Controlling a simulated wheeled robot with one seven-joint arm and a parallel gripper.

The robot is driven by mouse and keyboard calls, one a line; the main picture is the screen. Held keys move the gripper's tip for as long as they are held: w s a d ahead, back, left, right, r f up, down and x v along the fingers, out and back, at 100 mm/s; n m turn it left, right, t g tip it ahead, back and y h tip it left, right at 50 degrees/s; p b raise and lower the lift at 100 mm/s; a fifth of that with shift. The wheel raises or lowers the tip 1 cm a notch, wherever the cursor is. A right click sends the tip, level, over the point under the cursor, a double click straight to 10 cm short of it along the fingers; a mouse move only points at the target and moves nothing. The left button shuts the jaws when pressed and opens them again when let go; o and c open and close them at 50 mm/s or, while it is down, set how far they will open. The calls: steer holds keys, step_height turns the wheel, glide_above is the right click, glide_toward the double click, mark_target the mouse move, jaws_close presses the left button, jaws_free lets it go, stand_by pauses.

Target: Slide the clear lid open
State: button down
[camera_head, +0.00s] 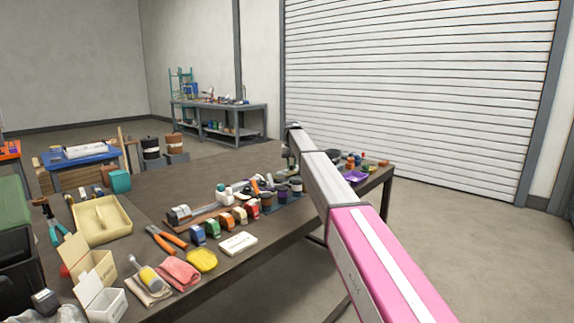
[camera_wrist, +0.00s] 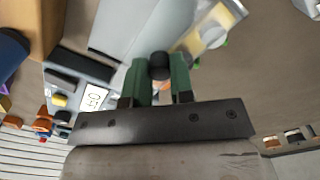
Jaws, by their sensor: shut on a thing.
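In the wrist view my gripper (camera_wrist: 160,78) has its two green fingers shut on a small black knob (camera_wrist: 159,64). A pale, see-through-looking panel (camera_wrist: 135,28), which appears to be the clear lid, lies just beyond the fingertips. I cannot tell how far it stands open. A grey housing with a white label (camera_wrist: 95,98) and small switches shows to the left of the fingers. In the head view my arm reaches over the dark workbench, and my gripper (camera_head: 291,163) is small and partly hidden at its end. The lid cannot be made out there.
The workbench (camera_head: 145,190) is crowded around my arm. Open floor (camera_head: 450,230) lies to the right, before a roller door (camera_head: 420,80).

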steer(key=s+d, duration=0.2)
steer(key=d, duration=0.1)
steer(key=shift+s, duration=0.2)
steer(key=c, duration=1)
jaws_free()
steer(key=shift+w+r, duration=0.1)
steer(key=shift+r, duration=0.05)
step_height(320, 180, up, 10)
steer(key=shift+r, duration=0.25)
